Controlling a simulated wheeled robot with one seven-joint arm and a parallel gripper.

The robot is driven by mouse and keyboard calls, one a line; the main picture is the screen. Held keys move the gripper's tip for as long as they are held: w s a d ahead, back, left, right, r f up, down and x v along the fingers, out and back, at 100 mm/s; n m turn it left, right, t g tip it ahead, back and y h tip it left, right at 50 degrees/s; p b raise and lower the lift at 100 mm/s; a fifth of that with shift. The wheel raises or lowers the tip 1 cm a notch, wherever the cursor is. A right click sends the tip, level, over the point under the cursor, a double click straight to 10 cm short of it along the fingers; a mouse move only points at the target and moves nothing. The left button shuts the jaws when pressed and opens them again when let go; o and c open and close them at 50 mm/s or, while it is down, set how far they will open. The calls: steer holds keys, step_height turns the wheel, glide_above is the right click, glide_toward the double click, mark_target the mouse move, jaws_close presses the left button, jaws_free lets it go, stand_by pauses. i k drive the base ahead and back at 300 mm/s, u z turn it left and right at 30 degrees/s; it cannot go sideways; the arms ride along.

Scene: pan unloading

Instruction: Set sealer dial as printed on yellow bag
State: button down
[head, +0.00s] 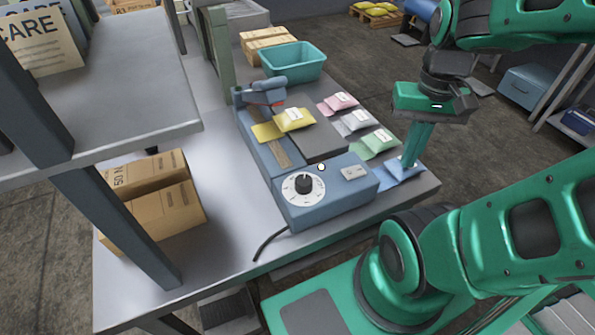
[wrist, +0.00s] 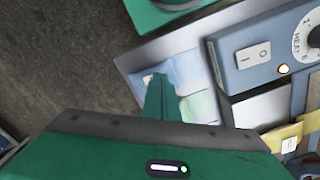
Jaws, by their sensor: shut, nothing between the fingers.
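The blue-grey sealer (head: 330,205) stands on the table. Its black dial knob (head: 303,183) sits on a white face on the front panel, and its marks are too small to read in the head view. The dial face (wrist: 302,50), marked HEAT, is cut off at the wrist view's right edge. The yellow bag (head: 295,119) lies on the sealer with a pale label; its print is unreadable. It is partly visible in the wrist view (wrist: 277,137). My gripper (head: 408,163) is shut and empty, pointing down over the blue bag, right of the sealer. Contact is unclear.
The blue bag (head: 404,172), green bag (head: 374,144), grey bag (head: 352,124) and pink bag (head: 338,104) line the table's right side. A rocker switch (head: 354,173) is beside the dial. A teal bin (head: 293,62) stands behind; cartons (head: 160,205) stand left under a shelf.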

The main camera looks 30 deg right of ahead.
mark_target(303, 182)
steer(key=u, duration=0.1)
steer(key=k, duration=0.5)
steer(key=u, duration=0.7)
steer(key=k, duration=1.15)
steer(key=z, duration=0.8)
steer(key=i, duration=1)
steer(key=u, duration=0.05)
